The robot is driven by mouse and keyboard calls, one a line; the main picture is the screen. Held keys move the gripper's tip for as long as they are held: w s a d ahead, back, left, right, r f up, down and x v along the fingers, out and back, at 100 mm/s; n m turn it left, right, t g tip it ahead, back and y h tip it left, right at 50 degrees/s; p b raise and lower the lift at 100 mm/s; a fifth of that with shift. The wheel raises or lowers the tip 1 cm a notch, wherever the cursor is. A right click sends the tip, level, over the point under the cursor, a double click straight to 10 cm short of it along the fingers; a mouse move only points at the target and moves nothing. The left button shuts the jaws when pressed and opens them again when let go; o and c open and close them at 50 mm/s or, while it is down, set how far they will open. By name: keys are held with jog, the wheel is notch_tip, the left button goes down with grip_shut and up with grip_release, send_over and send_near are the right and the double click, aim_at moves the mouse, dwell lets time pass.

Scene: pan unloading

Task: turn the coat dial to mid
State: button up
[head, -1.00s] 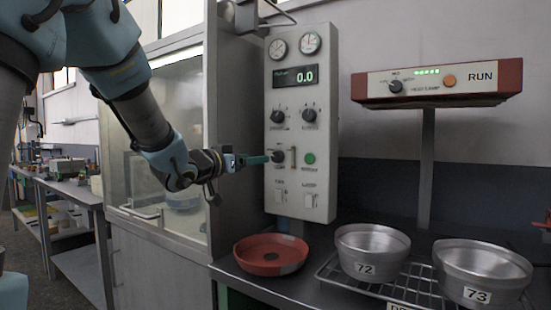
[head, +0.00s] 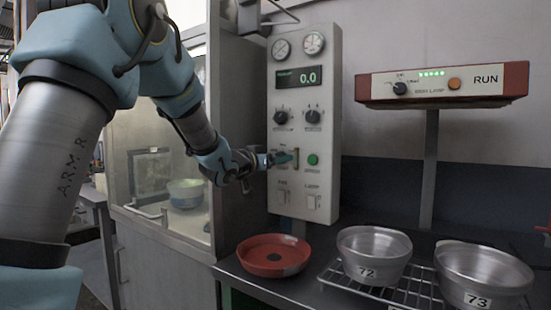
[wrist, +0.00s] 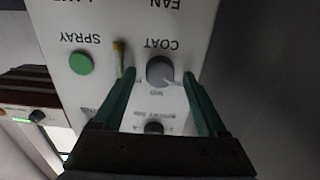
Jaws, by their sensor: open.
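The coat dial (wrist: 160,70) is a round grey knob with a light pointer mark, on the pale control panel (head: 326,140). The wrist view shows it upside down, with the word COAT beside it and small lettering around it. The pointer seems to slant toward the lower right there; the exact setting is too blurred to tell. My gripper (wrist: 158,74) is open, its two green fingers on either side of the dial. I cannot tell whether they touch it. In the head view my gripper (head: 281,158) is at the panel and hides the dial.
A green spray button (wrist: 81,63) and a small brass-coloured lever (wrist: 119,58) sit close beside the dial. Other knobs and switches are above and below. A red pan (head: 272,256) and metal pans (head: 374,254) stand below. A glass-fronted cabinet (head: 160,165) is at the left.

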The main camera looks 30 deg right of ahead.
grip_shut()
dwell(0.4)
jog(key=shift+f+m+b, duration=0.1)
jog(key=shift+m+b, duration=0.3)
jog(key=shift+b, duration=0.25)
jog(key=shift+s+m+b, duration=0.15)
jog(key=shift+m+b, duration=5.3)
jog(key=shift+m, duration=0.05)
